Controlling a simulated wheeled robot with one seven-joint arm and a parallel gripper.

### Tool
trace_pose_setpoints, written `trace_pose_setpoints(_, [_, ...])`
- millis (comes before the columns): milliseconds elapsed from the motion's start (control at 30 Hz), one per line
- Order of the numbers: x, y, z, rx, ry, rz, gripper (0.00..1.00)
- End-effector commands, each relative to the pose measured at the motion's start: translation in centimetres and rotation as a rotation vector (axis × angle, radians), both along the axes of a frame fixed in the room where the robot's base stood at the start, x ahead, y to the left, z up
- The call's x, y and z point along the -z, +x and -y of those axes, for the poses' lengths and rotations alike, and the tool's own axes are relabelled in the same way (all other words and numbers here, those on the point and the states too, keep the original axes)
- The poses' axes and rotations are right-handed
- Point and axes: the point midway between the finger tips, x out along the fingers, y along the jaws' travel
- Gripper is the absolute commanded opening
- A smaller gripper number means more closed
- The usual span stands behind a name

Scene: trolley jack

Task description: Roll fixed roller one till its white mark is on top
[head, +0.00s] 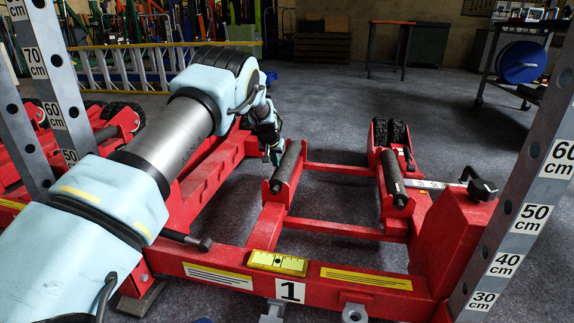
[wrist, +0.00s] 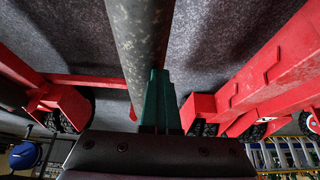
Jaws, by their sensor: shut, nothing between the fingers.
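A dark grey roller (head: 288,162) lies along the left side of the red trolley jack frame (head: 230,259) that carries the number 1 plate. In the wrist view this roller (wrist: 140,40) runs from the top edge down to my gripper, its surface grey and speckled. I see no white mark on the part that shows. My gripper (head: 275,156), with green fingers, is at the left side of the roller near its far half. In the wrist view my gripper (wrist: 160,78) is shut and overlaps the roller's edge; I cannot tell whether they touch.
A second roller (head: 393,180) sits on the frame's right side, with black wheels (head: 389,133) behind it. Measuring posts stand at both sides, the right one (head: 520,215) near the frame. A yellow level block (head: 277,263) rests on the front beam. Grey floor shows between the beams.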

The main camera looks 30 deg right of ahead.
Motion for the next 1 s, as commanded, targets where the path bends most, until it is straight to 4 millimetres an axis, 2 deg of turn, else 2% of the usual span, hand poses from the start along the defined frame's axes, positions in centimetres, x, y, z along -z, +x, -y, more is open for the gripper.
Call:
trace_pose_setpoints(33, [1.21, -1.43, 0.64, 0.012, 0.004, -0.027, 0.0])
trace_pose_setpoints(1000, [0.41, -1.24, 0.63, 0.011, 0.003, -0.021, 0.0])
